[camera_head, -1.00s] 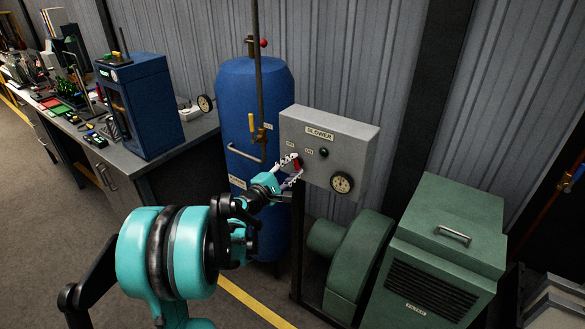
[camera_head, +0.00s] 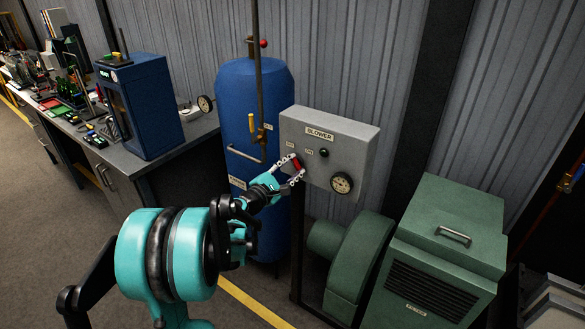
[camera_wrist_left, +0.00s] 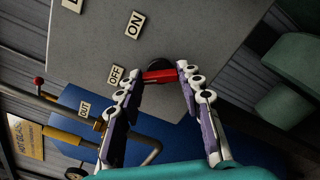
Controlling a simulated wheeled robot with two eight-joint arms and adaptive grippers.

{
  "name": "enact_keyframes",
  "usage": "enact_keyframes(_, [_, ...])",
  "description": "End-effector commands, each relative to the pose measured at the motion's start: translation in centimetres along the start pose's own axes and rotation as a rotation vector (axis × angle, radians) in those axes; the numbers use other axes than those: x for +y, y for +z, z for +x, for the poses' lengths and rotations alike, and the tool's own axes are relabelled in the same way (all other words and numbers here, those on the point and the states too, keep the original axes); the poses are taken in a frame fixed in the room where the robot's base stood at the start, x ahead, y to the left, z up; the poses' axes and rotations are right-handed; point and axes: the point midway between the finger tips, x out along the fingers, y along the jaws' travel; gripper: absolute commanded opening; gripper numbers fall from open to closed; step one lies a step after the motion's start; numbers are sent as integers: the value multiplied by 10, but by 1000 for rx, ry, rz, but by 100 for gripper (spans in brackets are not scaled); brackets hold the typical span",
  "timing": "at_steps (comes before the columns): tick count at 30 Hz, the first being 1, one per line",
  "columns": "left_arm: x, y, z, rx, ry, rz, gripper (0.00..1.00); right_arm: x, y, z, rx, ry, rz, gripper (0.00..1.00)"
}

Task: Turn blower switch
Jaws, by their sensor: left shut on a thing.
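The grey blower control box (camera_head: 355,150) carries a BLOWER label and a red switch handle (camera_head: 297,163) on its front. My left gripper (camera_head: 294,169) is at the box front, its fingers on either side of the handle. In the left wrist view the red handle (camera_wrist_left: 158,76) lies across between the fingertips, and the gripper (camera_wrist_left: 160,78) is shut on it. The OFF label (camera_wrist_left: 116,76) is beside the left fingertip, and the ON label (camera_wrist_left: 134,24) is farther up. A dark round lamp (camera_head: 323,152) sits right of the handle. My right gripper is not in view.
A dial gauge (camera_head: 342,183) is low on the box. The green blower (camera_head: 358,260) and green cabinet (camera_head: 450,235) stand below and right. A blue tank (camera_head: 255,95) with a pipe and yellow valve handle stands close behind my left gripper. A workbench is at left.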

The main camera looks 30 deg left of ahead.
Motion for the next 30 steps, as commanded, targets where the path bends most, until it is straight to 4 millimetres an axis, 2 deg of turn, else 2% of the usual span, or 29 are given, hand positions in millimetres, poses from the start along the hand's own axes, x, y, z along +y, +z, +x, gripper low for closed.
enact_keyframes(2, [-1,0,0,0,-1,0,8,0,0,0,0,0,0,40])
enact_keyframes(3, [-1,0,0,0,-1,0,44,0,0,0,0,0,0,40])
enact_keyframes(5, [-1,0,0,0,-1,0,57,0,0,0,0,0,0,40])
enact_keyframes(14, [0,0,-1,0,0,1,57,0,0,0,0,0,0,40])
enact_keyframes(17, [0,-1,-8,2,1,1,57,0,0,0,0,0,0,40])
enact_keyframes(20, [0,-1,-23,2,1,1,57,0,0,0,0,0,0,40])
enact_keyframes(30, [0,-1,-95,3,2,1,57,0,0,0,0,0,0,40])
